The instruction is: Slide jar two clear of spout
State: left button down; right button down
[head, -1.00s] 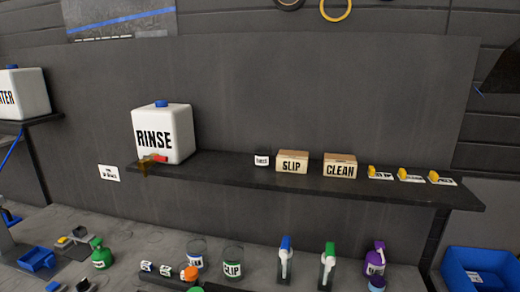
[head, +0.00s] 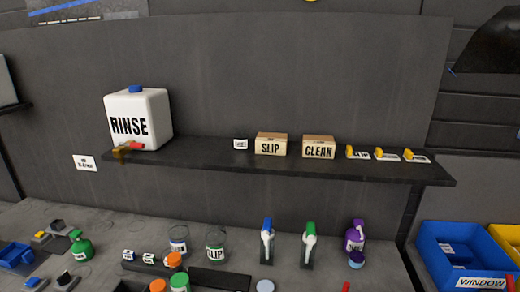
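The white RINSE tank (head: 137,119) stands at the left end of the dark shelf, with a brass spout (head: 121,153) and red handle at its lower front. On the bench below are two clear jars: one with a dark blue label (head: 178,240), too small to read surely, and one labelled SLIP in green (head: 215,245). They stand upright, side by side, right of the spout. No jar is marked as two, and I cannot tell which it is. Neither of my grippers shows.
SLIP box (head: 271,145) and CLEAN box (head: 318,148) sit on the shelf (head: 200,157). Blue (head: 267,240), green (head: 310,240) and purple (head: 355,238) bottles stand on the bench. A green bottle (head: 80,245) is at left. A blue bin (head: 455,250) is at right.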

aim_at(356, 257)
jog(key=k+l+u, duration=0.4)
jog(key=l, duration=0.45)
jog(key=k+l+u, duration=0.45)
jog(key=l, duration=0.3)
jog(key=k+l+u, duration=0.4)
jog(key=k+l, duration=0.15)
jog(key=l+u, duration=0.2)
jog(key=l, duration=0.2)
jog(key=k+l+u, duration=0.15)
jog(key=l, duration=0.25)
jog(key=k+l+u, duration=0.2)
jog(key=l, duration=0.2)
jog(key=i+l, duration=0.05)
